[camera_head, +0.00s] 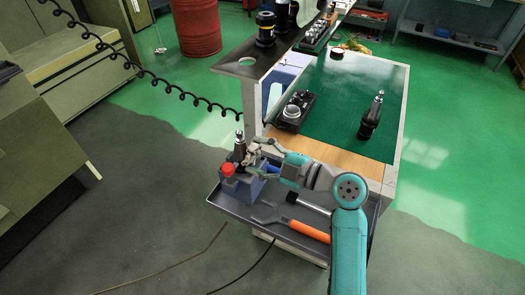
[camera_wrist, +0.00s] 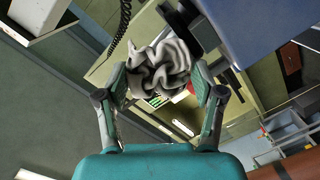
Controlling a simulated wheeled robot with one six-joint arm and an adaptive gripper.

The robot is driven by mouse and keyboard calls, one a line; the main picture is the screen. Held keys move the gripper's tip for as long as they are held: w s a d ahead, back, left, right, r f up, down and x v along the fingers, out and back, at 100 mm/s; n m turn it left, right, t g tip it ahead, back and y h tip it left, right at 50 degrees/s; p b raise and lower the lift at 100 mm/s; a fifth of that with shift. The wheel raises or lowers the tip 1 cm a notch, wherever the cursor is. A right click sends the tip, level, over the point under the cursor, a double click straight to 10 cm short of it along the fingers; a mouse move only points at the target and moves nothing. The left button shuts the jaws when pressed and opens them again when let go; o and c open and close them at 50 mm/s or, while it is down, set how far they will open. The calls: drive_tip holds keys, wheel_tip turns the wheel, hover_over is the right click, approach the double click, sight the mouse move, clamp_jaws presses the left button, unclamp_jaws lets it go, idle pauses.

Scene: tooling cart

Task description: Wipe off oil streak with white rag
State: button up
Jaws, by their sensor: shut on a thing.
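My gripper (camera_head: 262,160) is over the left end of the cart's lower grey tray (camera_head: 275,232), beside the wooden front edge of the cart top. In the wrist view its two fingers (camera_wrist: 161,82) are closed on a crumpled whitish-grey rag (camera_wrist: 160,65), which bunches up between and beyond the fingertips. In the head view the rag is too small and covered to make out clearly. I cannot make out an oil streak for certain in either view.
The tray holds a block with a red cap (camera_head: 228,169), a toolholder (camera_head: 240,146) and an orange-handled tool (camera_head: 305,230). A dark raised shelf (camera_head: 262,71) is behind; a coiled cable (camera_head: 150,76) hangs left.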

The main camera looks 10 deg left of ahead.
drive_tip(key=shift+s+a, duration=0.3)
drive_tip(key=shift+s, duration=0.2)
drive_tip(key=shift+s+a, duration=0.25)
drive_tip(key=shift+s, duration=0.2)
drive_tip(key=shift+v, duration=3)
drive_tip(key=shift+r, duration=0.1)
drive_tip(key=shift+v, duration=1.5)
